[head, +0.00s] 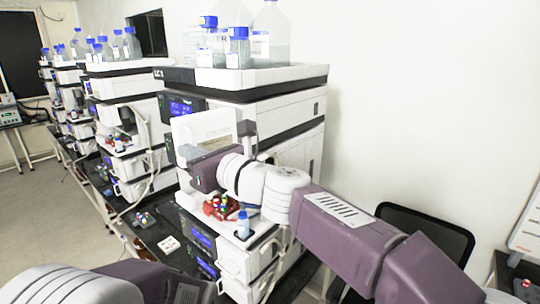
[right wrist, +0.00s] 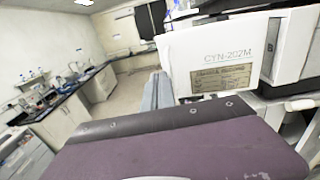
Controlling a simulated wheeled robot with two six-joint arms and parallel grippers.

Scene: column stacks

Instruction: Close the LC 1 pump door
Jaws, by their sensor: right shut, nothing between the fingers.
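The LC 1 stack (head: 268,122) stands in the middle of the head view, with its LC 1 label on the top tray. The pump door (head: 212,126) is a white panel that juts out from the front of the stack and looks swung open. In the right wrist view, the door (right wrist: 208,50) bears CYN-202M and a metal plate. My right gripper (head: 186,153) is shut and empty, low in front of the door. In the wrist view, its grey finger (right wrist: 158,92) is close to the door's left edge; I cannot tell if they touch. My left gripper is out of view.
Blue-capped bottles (head: 238,48) stand on top of the stack. Red-capped vials (head: 220,207) and a small blue-capped bottle (head: 243,225) sit below my right wrist. More stacks (head: 128,110) line the bench to the left. A black chair (head: 425,230) stands at the right.

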